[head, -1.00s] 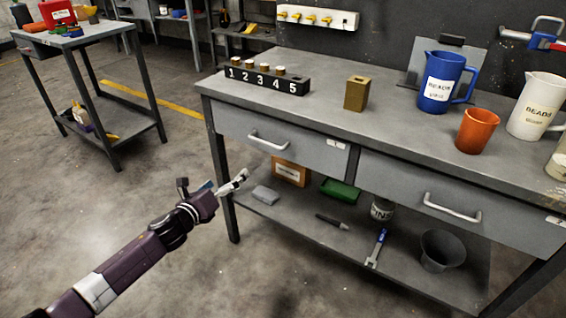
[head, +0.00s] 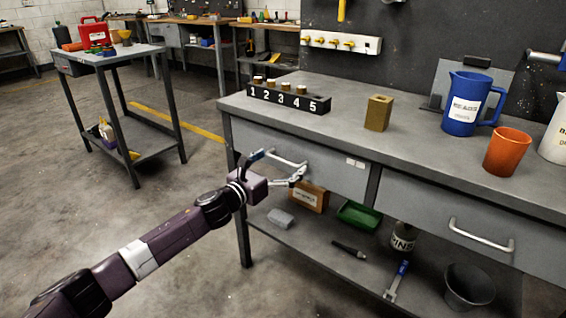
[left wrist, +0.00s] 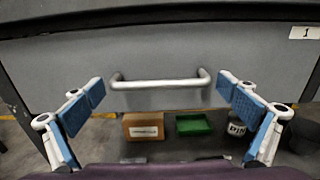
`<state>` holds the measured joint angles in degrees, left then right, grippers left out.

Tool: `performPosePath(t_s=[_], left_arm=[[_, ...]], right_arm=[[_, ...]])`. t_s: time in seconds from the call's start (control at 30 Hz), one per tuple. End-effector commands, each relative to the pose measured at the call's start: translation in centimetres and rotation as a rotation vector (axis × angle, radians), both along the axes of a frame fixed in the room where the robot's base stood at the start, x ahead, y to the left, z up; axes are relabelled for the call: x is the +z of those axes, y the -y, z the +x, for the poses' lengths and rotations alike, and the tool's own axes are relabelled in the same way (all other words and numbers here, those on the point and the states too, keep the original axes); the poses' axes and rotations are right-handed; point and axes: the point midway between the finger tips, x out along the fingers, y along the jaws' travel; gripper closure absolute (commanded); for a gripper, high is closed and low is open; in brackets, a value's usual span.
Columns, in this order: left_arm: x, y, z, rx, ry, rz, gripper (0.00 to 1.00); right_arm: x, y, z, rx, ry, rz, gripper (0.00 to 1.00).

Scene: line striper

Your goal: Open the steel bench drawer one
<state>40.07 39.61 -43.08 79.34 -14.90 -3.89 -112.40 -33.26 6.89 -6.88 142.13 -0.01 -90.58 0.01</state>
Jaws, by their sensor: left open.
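The steel bench (head: 420,155) has two grey drawers side by side under its top. The left drawer (head: 335,175) looks shut and has a silver bar handle (head: 288,159). In the left wrist view its label (left wrist: 306,33) reads 1, and its handle (left wrist: 160,83) lies across the middle. My left gripper (head: 280,168) is in front of this handle. Its blue-padded fingers are spread wide, one beyond each end of the handle, seemingly not touching it (left wrist: 160,100). The right drawer (head: 470,215) also looks shut. My right gripper is not in view.
On the bench top stand a numbered block (head: 288,98), a brass-coloured box (head: 378,113), a blue jug (head: 466,104) and an orange cup (head: 507,152).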

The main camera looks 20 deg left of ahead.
Motion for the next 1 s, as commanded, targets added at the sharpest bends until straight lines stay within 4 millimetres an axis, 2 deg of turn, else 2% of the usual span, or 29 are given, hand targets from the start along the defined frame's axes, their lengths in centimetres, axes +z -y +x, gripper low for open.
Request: performPosePath(t_s=[0.37,0.8,1.0], left_arm=[[0.02,0.22,0.52,0.000,0.000,0.000,0.01],[0.03,0.25,0.48,-0.001,0.001,-0.001,0.50],[0.10,0.70,-0.03,-0.004,0.000,-0.002,0.50]], right_arm=[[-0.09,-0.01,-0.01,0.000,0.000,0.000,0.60],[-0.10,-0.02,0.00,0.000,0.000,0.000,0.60],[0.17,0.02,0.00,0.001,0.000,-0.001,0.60]])
